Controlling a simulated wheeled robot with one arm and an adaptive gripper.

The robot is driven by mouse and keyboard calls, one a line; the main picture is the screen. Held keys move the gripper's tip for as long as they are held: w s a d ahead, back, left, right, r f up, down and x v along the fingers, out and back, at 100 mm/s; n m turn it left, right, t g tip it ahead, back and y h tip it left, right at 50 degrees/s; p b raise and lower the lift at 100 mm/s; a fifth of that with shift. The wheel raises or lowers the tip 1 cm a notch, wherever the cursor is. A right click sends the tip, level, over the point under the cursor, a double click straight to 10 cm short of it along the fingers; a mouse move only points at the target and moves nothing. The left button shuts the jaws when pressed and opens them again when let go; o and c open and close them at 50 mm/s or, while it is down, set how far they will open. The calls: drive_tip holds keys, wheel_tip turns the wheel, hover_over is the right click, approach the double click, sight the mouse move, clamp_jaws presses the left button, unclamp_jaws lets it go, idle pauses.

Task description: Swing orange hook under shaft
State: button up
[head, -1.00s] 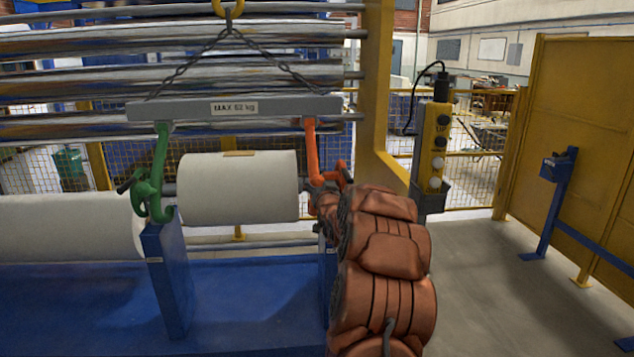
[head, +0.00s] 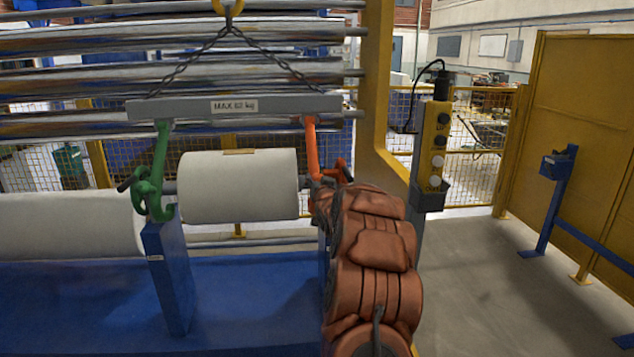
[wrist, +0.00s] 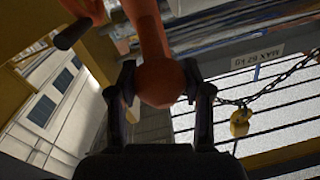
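The orange hook (head: 312,148) hangs from the right end of the grey lifting beam (head: 180,108). Its lower part is partly hidden behind my arm. In the wrist view, the two fingers of my gripper (wrist: 159,84) close on both sides of the rounded orange end of the hook (wrist: 155,40). The shaft (head: 304,183) shows as a short grey stub at the right end of the white roller (head: 240,190), beside the hook. Whether the hook's tip is under the shaft is hidden. The green hook (head: 158,160) hangs at the roller's left end, around the shaft there.
Blue supports (head: 168,275) rise from the blue base under the roller. A yellow control pendant (head: 434,150) stands just right of my arm. Chains (head: 275,62) run from the beam up to a yellow ring (head: 228,6). Open floor (head: 480,270) lies to the right.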

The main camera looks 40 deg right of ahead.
clamp_jaws()
drive_tip(key=shift+f, duration=0.1)
